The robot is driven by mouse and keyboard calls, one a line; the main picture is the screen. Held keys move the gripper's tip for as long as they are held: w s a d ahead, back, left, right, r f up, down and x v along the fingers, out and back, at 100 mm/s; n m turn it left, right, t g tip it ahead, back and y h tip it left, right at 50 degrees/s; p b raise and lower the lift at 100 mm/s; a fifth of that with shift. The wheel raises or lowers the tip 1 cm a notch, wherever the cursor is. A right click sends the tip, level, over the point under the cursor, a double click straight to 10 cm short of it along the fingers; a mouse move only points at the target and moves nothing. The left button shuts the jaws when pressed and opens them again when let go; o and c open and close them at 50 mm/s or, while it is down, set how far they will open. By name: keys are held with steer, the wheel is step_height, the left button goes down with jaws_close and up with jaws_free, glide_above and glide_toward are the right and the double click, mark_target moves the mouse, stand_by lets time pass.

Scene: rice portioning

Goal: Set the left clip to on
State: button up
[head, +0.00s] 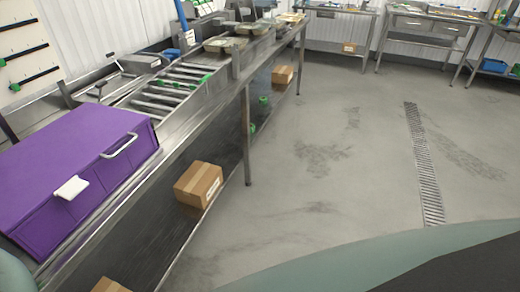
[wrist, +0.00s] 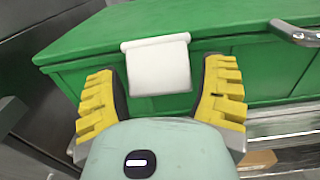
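In the head view a purple box (head: 60,160) with its lid down stands at the left end of the metal counter. A white clip (head: 71,188) and a metal handle (head: 120,146) are on its front. In the wrist view the box (wrist: 225,35) looks green, with a white clip (wrist: 157,68) hanging over its front edge and a metal handle (wrist: 297,33) to the right. My gripper (wrist: 162,72) is open, its yellow fingers apart on either side of the clip. I see no clear contact with it. My gripper does not show in the head view.
A roller conveyor (head: 170,92) runs behind the box. Cardboard boxes (head: 199,184) lie on the lower shelf of the counter (head: 215,120). The floor (head: 330,130) to the right is open, with a drain grate (head: 424,165). Other steel tables (head: 430,20) stand at the back.

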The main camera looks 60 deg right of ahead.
steer(key=c, duration=0.8)
steer(key=f+t+b, duration=0.1)
steer(key=b, duration=0.2)
steer(key=shift+w+a, duration=0.1)
steer(key=shift+f+b, duration=0.15)
steer(key=shift+b, duration=0.65)
steer(key=t+b, duration=0.1)
steer(key=b, duration=0.2)
steer(key=t+y+b, duration=0.1)
steer(key=t+b, duration=0.1)
steer(key=b, duration=0.1)
steer(key=shift+w+a+f, duration=0.1)
steer(key=shift+w+f, duration=0.05)
steer(key=shift+w, duration=0.2)
steer(key=shift+w+r+t+b, duration=0.1)
steer(key=shift+r+t+b, duration=0.2)
steer(key=shift+b, duration=0.3)
steer(key=shift+r, duration=0.1)
steer(key=o, duration=1.2)
